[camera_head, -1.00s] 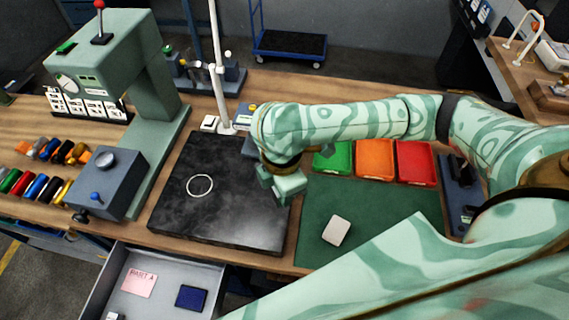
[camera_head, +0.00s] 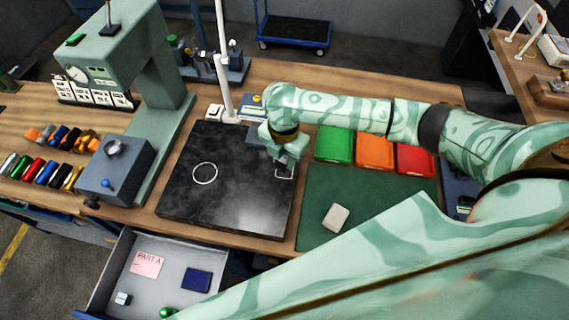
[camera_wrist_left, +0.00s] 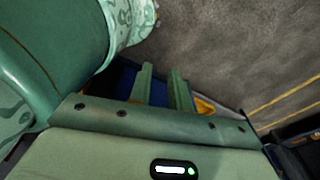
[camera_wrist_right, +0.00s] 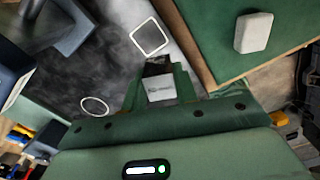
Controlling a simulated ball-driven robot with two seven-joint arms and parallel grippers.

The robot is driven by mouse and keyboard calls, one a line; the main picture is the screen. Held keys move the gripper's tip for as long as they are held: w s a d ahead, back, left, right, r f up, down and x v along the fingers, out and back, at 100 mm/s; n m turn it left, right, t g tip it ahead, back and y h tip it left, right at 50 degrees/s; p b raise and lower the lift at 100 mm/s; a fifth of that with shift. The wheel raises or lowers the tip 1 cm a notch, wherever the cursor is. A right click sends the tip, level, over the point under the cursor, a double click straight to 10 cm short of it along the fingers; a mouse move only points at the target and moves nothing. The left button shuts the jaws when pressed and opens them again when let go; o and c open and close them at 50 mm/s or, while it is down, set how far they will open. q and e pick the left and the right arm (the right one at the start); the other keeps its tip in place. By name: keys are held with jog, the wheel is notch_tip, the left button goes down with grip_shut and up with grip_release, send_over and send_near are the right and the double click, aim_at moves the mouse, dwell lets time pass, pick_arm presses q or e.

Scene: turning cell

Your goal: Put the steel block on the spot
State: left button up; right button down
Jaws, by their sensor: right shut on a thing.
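The steel block (camera_wrist_right: 160,88) is a small grey block with a marking, held between the fingers of my right gripper (camera_wrist_right: 158,90). In the head view the right gripper (camera_head: 283,163) hangs over the right part of the black plate (camera_head: 225,215) and mostly hides the block. The plate bears a white circle outline (camera_head: 204,173) and a white square outline (camera_head: 285,174). In the right wrist view, the square (camera_wrist_right: 150,37) lies just beyond the block and the circle (camera_wrist_right: 94,106) to the left. My left gripper (camera_wrist_left: 161,88) is open and empty, away from the bench top.
A green mat (camera_head: 375,225) with a pale block (camera_head: 335,216) lies right of the plate. Green (camera_head: 334,145), orange (camera_head: 375,152) and red (camera_head: 414,158) bins stand behind it. A white post (camera_head: 222,65) and a green press (camera_head: 125,45) stand at the back. A drawer (camera_head: 205,250) is open in front.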

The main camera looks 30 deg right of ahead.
aim_at(284, 161)
jog(key=w+f, duration=0.1)
jog(key=w+d+f+b, duration=0.1)
jog(key=shift+w+f, duration=0.1)
jog(key=shift+f, duration=0.3)
jog(key=shift+w+d+f+b, duration=0.15)
jog(key=shift+f+b, duration=0.25)
jog(key=shift+f, duration=1.2)
jog(key=shift+f, duration=0.15)
jog(key=c, duration=1.1)
grip_release()
notch_tip(284, 161, up, 12)
jog(key=p, duration=0.3)
